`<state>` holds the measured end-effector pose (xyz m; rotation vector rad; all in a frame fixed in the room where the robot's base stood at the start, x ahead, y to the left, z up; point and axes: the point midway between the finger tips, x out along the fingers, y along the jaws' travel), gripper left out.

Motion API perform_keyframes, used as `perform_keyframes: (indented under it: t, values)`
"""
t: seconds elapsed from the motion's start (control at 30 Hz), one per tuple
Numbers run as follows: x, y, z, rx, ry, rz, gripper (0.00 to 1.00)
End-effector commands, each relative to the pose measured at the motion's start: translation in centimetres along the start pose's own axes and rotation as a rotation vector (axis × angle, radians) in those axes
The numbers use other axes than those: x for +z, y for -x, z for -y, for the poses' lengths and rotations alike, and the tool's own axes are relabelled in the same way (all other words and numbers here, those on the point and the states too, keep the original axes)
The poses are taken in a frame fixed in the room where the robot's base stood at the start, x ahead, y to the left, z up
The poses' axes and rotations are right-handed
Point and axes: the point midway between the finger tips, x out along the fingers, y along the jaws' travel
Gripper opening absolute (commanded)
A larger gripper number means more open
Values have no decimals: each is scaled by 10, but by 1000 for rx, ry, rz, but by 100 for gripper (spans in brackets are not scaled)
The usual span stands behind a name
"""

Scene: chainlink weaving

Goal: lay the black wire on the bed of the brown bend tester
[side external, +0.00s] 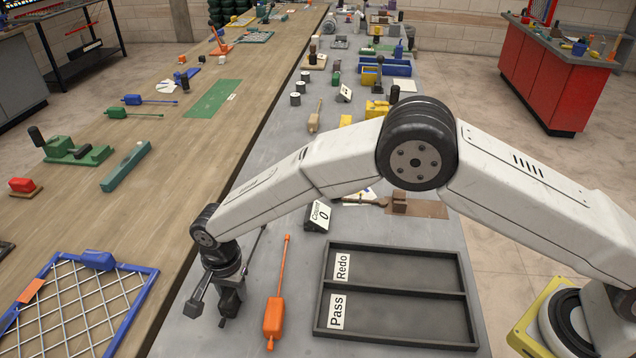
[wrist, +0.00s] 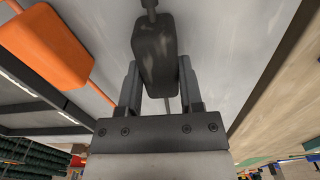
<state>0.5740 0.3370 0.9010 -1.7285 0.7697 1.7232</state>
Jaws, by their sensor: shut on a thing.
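The black wire (wrist: 155,52) has a dark block-like body with a thin rod at each end. It sits between the two fingers of my gripper (wrist: 159,88), which is shut on it. In the side view my gripper (side external: 224,301) points down over the grey bench strip, left of an orange wire. A thin dark rod (side external: 258,241) shows behind it, seemingly part of the black wire. The wire's body is hard to separate from the dark fingers there. A brown piece with a block and flat plate (side external: 425,209), apparently the bend tester, lies farther back, partly behind my arm.
The orange wire (side external: 272,316) lies just right of my gripper. A dark tray (side external: 395,249) marked Redo and Pass is right of that. A counter block (side external: 319,216) stands behind. A blue-framed mesh (side external: 152,272) is at left on the wooden table.

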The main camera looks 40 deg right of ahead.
Motion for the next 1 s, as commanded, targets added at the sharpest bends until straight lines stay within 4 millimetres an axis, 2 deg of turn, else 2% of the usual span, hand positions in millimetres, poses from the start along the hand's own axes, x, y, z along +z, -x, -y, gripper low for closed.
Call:
perform_keyframes:
  t: [0.37,0.67,0.9,1.0]
  values:
    - [0,32,-1,-2,0,3,0]
    - [5,61,-25,-3,0,3,0]
    - [10,90,-49,-3,0,3,0]
    - [13,96,-63,-1,0,3,0]
